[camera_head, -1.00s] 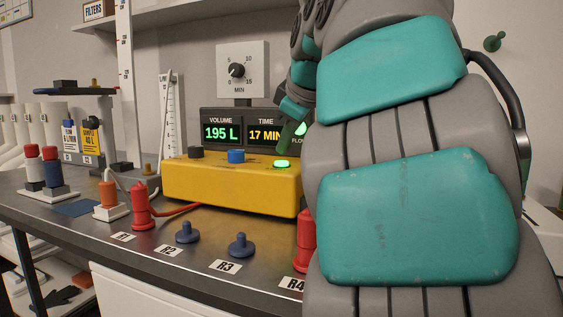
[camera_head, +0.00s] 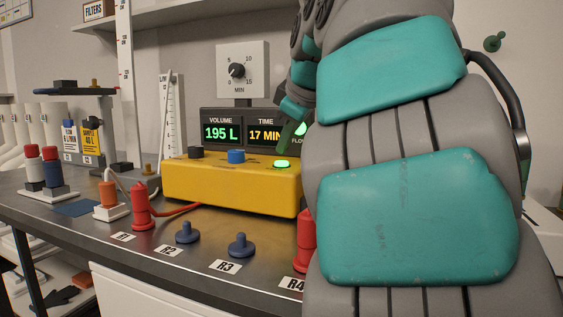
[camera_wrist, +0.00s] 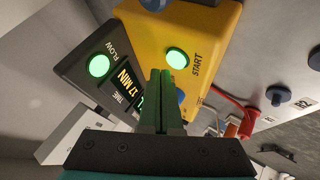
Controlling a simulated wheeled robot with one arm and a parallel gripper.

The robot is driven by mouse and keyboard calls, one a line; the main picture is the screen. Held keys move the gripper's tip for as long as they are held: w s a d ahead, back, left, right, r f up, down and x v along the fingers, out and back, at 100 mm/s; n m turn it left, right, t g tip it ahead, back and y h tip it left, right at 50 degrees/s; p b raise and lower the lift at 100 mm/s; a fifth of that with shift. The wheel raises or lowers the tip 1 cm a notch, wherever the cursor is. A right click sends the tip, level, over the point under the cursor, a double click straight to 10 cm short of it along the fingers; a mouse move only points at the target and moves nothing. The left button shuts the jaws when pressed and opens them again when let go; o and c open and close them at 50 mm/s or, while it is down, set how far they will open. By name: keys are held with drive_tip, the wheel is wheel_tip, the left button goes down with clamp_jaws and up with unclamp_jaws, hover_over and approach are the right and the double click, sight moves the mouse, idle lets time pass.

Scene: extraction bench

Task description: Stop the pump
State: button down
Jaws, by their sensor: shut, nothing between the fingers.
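The yellow pump box (camera_head: 225,185) stands on the bench, with a black knob (camera_head: 196,152), a blue button (camera_head: 236,156) and a lit green button (camera_head: 282,164) on top. In the wrist view the lit green button (camera_wrist: 177,58) has the label START beside it. The blue button (camera_wrist: 181,95) there is partly hidden by my fingers, and its label is too small to read surely. My gripper (camera_wrist: 167,73) is shut and empty, above the box near these buttons; I cannot tell whether it touches anything. In the head view my arm hides the box's right end.
The display (camera_head: 238,131) behind the box reads 195 L and 17 MIN; its green FLOW lamp (camera_wrist: 99,66) is lit. Red plugs (camera_head: 140,206) and blue knobs (camera_head: 241,245) stand along the front edge. A red cable (camera_head: 178,210) runs to the box.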

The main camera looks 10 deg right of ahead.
sight(285, 162)
drive_tip(key=shift+f, duration=0.1)
drive_tip(key=shift+f+b, duration=0.35)
drive_tip(key=shift+b, duration=0.3)
drive_tip(key=shift+f+b, duration=0.4)
drive_tip(key=shift+b, duration=0.05)
idle(0.7)
drive_tip(key=shift+r, duration=0.15)
drive_tip(key=shift+r+p, duration=0.55)
drive_tip(key=shift+r, duration=0.2)
drive_tip(key=shift+r+p, duration=1.9)
drive_tip(key=shift+r, duration=0.65)
drive_tip(key=shift+f, duration=0.1)
drive_tip(key=shift+s, duration=0.1)
